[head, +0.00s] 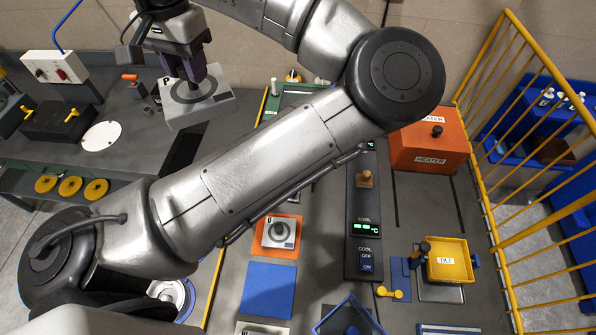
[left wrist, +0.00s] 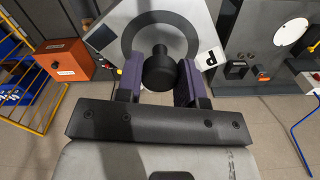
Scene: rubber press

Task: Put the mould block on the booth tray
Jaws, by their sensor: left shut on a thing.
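The mould block (head: 205,111) is a grey square block with a dark ring on top and a "P" label. My left gripper (head: 189,80) has its purple fingers shut on the block's black knob and holds the block up over the left bench, at the upper left of the head view. In the left wrist view, the black knob (left wrist: 160,72) sits between the two fingers, and the block's top lies beyond it. A blue booth (head: 515,125) stands behind the yellow fence; no tray there is clearly identifiable. My right gripper is out of view.
A similar grey block (head: 280,234) rests on an orange mat beside a blue mat (head: 268,290). An orange heater (head: 430,150), a cooling panel (head: 364,215) and a yellow tilt tray (head: 447,262) stand farther right. Yellow fence bars (head: 508,110) separate the booth.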

